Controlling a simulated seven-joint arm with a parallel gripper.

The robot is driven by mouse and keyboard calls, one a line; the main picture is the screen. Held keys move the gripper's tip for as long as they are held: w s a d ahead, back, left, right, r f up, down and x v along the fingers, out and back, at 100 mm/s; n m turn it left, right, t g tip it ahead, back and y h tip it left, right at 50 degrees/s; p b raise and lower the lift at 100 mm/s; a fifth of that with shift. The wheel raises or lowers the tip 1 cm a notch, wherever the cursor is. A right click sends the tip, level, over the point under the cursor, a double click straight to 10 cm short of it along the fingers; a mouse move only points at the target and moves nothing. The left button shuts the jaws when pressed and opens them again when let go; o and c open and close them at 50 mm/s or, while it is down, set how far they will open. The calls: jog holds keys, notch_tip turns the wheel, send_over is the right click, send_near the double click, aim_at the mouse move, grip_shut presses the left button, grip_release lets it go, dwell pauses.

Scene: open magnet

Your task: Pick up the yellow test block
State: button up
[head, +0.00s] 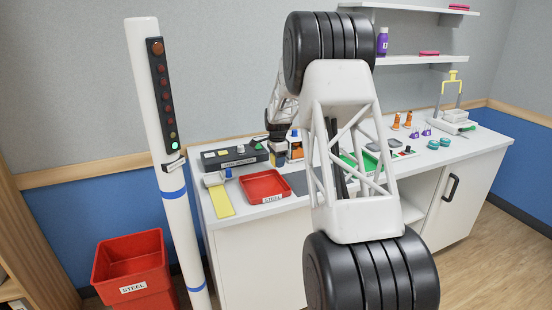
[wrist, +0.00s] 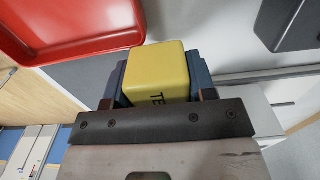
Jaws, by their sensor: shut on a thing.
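The yellow test block (wrist: 160,68) is between the two dark blue fingers of my gripper (wrist: 155,80) in the wrist view. Part of its dark lettering shows at the lower edge; the rest is cut off by the gripper's dark bar. My gripper is shut on the block. I cannot tell how far the block is from the surface.
A red tray (head: 265,198) marked STEEL sits on the worktop; its rim shows close by in the wrist view (wrist: 100,52). A dark control box (head: 232,157) stands behind it. A red STEEL bin (head: 130,270) is on the floor beside a white post (head: 172,215).

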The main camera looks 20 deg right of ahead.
jog(key=s+a, duration=0.1)
jog(key=s, duration=0.2)
jog(key=s+a, duration=0.1)
jog(key=s, duration=0.3)
jog(key=s+r, duration=0.1)
jog(key=s, duration=0.3)
jog(key=shift+a, duration=0.4)
jog(key=w+a, duration=0.2)
jog(key=a, duration=0.1)
jog(key=w+a+r, duration=0.1)
jog(key=w+a, duration=0.1)
jog(key=a, duration=0.2)
jog(key=w+a+r, duration=0.1)
jog(key=w+a, duration=0.2)
jog(key=shift+a, duration=0.25)
send_near(213, 181)
jog(key=shift+w+d, duration=0.1)
jog(key=shift+w, duration=0.05)
jog(key=shift+f, duration=0.3)
jog(key=shift+f, duration=3.1)
jog(key=shift+f, duration=0.15)
